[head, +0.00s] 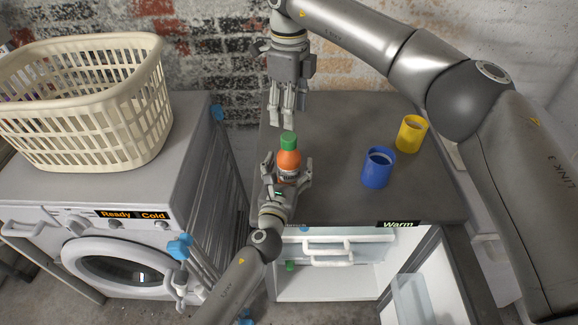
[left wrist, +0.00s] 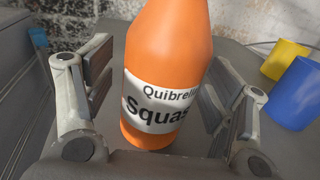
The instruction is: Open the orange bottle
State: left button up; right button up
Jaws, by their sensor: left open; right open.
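The orange bottle (head: 289,161) stands upright on the dark counter top, with its green cap (head: 289,140) on. My left gripper (head: 287,175) is open at the bottle's near side, with its fingers on either side of the body. In the left wrist view the bottle (left wrist: 165,75) stands between the open fingers (left wrist: 155,110), and gaps show on both sides; its cap is out of that frame. My right gripper (head: 288,115) is open and points down, above and just behind the cap. It appears empty.
A blue cup (head: 377,168) and a yellow cup (head: 411,134) stand on the counter to the right. Below is a small fridge with its door (head: 425,290) open. A washing machine (head: 110,240) with a cream laundry basket (head: 90,100) is at left.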

aim_at(289, 136)
pick_arm(q)
jog(key=shift+w, duration=0.25)
jog(key=shift+c, duration=0.4)
grip_shut()
pick_arm(e)
jog(key=m, duration=0.6)
jog(key=shift+m, duration=0.3)
jog(key=m, duration=0.6)
jog(key=shift+m, duration=0.3)
jog(key=shift+f, duration=4.05)
